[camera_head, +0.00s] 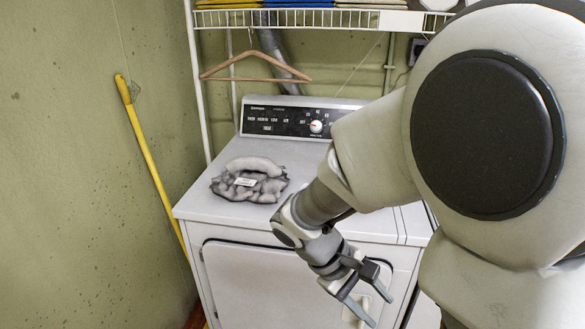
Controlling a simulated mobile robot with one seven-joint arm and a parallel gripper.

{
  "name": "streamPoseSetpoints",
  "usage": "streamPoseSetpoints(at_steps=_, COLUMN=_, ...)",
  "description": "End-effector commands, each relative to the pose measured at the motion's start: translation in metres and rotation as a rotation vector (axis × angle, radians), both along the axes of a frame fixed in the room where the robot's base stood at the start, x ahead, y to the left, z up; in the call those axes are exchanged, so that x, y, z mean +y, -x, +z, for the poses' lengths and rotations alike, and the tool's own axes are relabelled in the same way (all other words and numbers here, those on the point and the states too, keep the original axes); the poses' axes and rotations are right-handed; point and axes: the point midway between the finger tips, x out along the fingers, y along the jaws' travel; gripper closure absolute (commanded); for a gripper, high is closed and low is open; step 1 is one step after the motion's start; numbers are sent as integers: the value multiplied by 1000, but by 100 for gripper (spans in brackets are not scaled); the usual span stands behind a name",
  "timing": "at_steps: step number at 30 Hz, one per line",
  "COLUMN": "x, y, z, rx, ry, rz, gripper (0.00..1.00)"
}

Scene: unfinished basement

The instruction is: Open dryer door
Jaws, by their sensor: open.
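The white dryer (190,207) stands ahead with its control panel (290,121) at the back. Its door (262,290) is on the front face and looks shut; the lower part is cut off by the picture's bottom edge. A pale handle (354,311) seems to show at the door's right side, partly hidden behind my fingers. My gripper (372,306) is open and empty, in front of the door's upper right area. Whether the fingers touch the handle or are apart from it, I cannot tell.
A grey cloth bundle (250,182) lies on the dryer top. A yellow pole (150,160) leans on the left wall. A wire shelf (320,19) with folded cloths and a wooden hanger (255,68) are above. My arm covers the right side.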

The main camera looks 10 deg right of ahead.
Motion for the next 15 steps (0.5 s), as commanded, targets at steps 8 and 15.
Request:
streamPoseSetpoints(at_steps=8, x=-3, y=-30, z=-84, rx=224, ry=293, rz=234, gripper=48)
streamPoseSetpoints(at_steps=15, x=3, y=-57, z=-155, rx=367, ry=539, rz=468, gripper=48)
